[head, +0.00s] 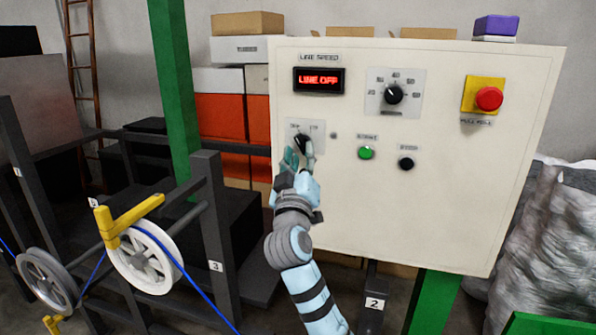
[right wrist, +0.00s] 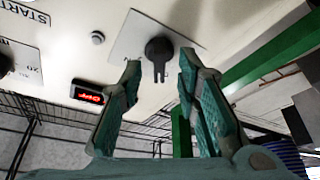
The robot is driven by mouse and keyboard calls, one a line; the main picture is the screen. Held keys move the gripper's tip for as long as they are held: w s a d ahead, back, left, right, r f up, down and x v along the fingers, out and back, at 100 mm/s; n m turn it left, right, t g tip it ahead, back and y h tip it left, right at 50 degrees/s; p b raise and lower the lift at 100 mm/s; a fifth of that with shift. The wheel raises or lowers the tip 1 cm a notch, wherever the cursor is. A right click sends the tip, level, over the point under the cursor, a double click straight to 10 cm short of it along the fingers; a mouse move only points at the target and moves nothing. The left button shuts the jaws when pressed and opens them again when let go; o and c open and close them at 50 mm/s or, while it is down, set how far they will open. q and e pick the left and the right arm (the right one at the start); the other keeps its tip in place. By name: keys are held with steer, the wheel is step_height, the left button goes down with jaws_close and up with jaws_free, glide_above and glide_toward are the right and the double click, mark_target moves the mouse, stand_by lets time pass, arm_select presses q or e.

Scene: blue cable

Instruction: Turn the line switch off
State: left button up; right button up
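The line switch is a black rotary knob (head: 302,140) on a light plate at the left of the cream control panel (head: 430,215). In the right wrist view the knob (right wrist: 159,50) shows its handle between the two fingertips in the picture, with gaps on both sides. My right gripper (head: 300,153) is at the knob in the head view, and its fingers partly cover it. In the right wrist view the gripper (right wrist: 159,72) is open and empty. The red display (head: 319,80) reads LINE OFF. My left gripper is not in view.
The panel also carries a speed dial (head: 393,94), a green button (head: 366,153), a black button (head: 406,163) and a red emergency button (head: 489,98). A white reel (head: 139,265) with blue cable and a dark rack stand at the left.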

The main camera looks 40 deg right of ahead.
steer(key=v, duration=1)
